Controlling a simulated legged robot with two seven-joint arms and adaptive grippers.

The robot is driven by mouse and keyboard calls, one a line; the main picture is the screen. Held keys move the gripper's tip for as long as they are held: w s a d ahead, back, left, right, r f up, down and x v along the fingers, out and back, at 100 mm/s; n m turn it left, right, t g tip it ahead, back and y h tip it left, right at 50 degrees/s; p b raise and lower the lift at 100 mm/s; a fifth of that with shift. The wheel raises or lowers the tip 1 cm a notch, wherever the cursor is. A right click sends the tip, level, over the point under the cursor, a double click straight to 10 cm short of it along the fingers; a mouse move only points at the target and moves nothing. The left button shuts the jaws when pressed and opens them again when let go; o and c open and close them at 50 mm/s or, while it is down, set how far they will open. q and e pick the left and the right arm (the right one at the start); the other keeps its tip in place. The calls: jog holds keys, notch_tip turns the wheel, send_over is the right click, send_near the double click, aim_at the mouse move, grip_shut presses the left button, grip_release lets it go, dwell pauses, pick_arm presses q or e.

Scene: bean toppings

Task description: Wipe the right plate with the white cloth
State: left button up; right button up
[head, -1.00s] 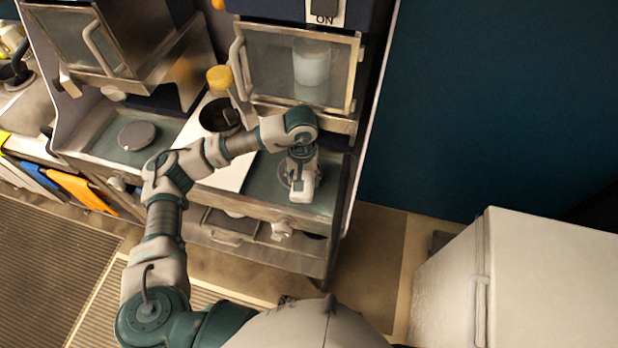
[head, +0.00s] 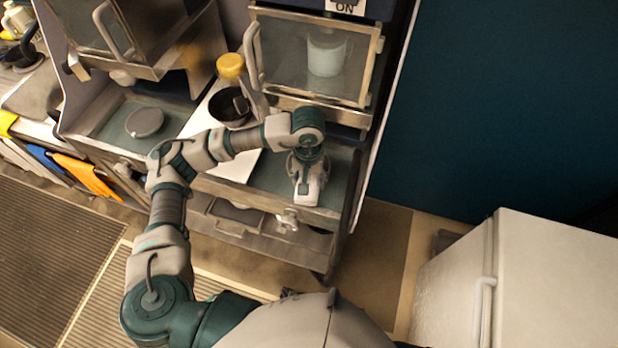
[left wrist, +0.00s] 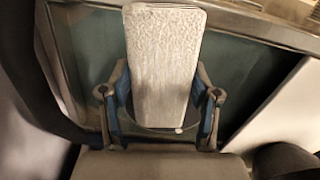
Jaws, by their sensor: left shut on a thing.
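My left gripper (head: 308,188) hangs over the right-hand teal tray surface (head: 268,178). In the left wrist view its fingers (left wrist: 161,100) are shut on the white cloth (left wrist: 165,55), a pale, textured, block-shaped piece held between them. The right plate is almost wholly covered by my gripper and the cloth. Only a dark curved edge (left wrist: 150,131) shows under the cloth in the left wrist view. I cannot tell whether cloth and plate touch. The left plate (head: 144,122), grey and round, lies on the left teal surface. My right gripper is out of view.
A white board (head: 232,166) lies between the two teal surfaces, with a dark bowl (head: 229,107) and a yellow-capped bottle (head: 231,68) behind my forearm. A glass-fronted cabinet (head: 275,50) with a handle overhangs the right surface. A white cabinet (head: 558,280) stands at right.

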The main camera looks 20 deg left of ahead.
pick_arm(q)
jog(key=shift+w+a+f+b, duration=0.15)
jog(key=shift+w+f+b, duration=0.05)
jog(key=shift+w+b, duration=0.7)
jog(key=shift+w, duration=0.5)
jog(key=shift+r, duration=0.2)
jog(key=shift+w+r, duration=0.1)
jog(key=shift+s+f+b, duration=0.25)
jog(key=shift+s+b, duration=0.05)
jog(key=shift+s, duration=1.25)
